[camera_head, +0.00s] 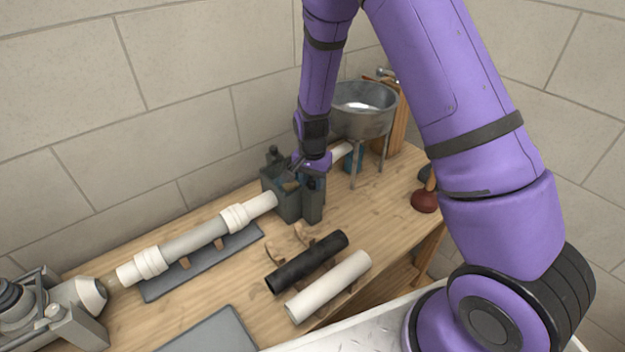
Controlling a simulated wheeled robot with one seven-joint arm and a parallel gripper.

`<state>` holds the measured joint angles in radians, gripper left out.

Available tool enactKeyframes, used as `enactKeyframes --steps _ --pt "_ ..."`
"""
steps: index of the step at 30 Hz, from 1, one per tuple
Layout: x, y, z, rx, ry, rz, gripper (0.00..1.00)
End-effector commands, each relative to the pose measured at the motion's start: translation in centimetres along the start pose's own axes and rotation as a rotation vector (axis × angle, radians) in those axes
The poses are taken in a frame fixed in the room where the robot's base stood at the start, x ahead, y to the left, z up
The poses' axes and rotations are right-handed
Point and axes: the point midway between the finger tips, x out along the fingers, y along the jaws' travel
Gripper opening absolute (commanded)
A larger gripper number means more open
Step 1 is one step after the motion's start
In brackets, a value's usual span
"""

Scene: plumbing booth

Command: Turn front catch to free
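A dark grey clamp block (292,207) stands on the wooden bench near the middle of the picture. Small dark knobs rise from it, one at the back left (272,154) and one at the front right (311,184). A small brownish piece (290,186) shows on its top. I cannot tell for sure which part is the front catch or how it is turned. My gripper (294,176) is low over the top of the block, among these parts. Its fingers are small and partly hidden, so contact and opening cannot be told.
A pale pipe with white couplings (195,239) lies on a grey stand left of the block. A black tube (306,262) and a white tube (329,286) lie in front. A metal basin (362,108) stands behind right. A plunger (425,200) is at the right edge.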

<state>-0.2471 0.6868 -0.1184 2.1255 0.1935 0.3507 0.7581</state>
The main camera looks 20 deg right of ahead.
Motion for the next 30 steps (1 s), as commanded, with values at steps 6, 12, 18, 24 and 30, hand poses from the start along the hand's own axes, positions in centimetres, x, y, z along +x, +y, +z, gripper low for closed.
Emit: enactKeyframes --steps 6,12,18,24,30 --pt "-0.02 -0.01 0.01 -0.001 0.0 0.0 0.07" --pt "-0.03 0.0 0.0 -0.025 0.0 0.0 0.08" --pt "-0.04 -0.01 0.04 -0.114 0.001 -0.001 0.08" --pt "-0.05 0.05 -0.02 -0.269 0.004 -0.001 0.08" --pt "-0.06 0.07 -0.03 -0.46 0.007 -0.001 0.08"
